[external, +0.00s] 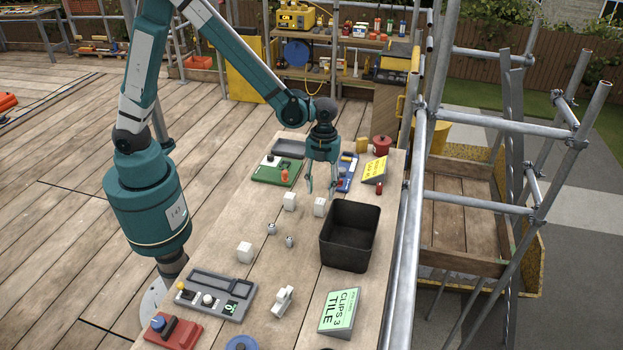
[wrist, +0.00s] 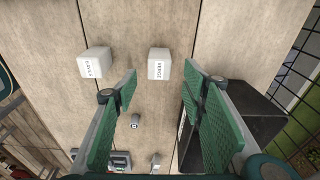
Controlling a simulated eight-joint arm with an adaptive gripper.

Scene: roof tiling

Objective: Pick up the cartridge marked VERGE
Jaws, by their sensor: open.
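The cartridge marked VERGE (wrist: 159,63) is a small white block on the wooden table, its label facing up in the wrist view. By its place near the black bin, it appears to be the right one of two white blocks in the external view (external: 320,206). My gripper (external: 320,191) is open and empty, pointing down above the table near this block. In the wrist view the block shows just ahead of and between the fingertips (wrist: 160,80), with no visible contact. Another white labelled block (wrist: 95,62) lies to its left; its label is hard to read.
A black bin (external: 349,249) stands close at the right. Scaffold poles (external: 408,200) run along the table's right edge.

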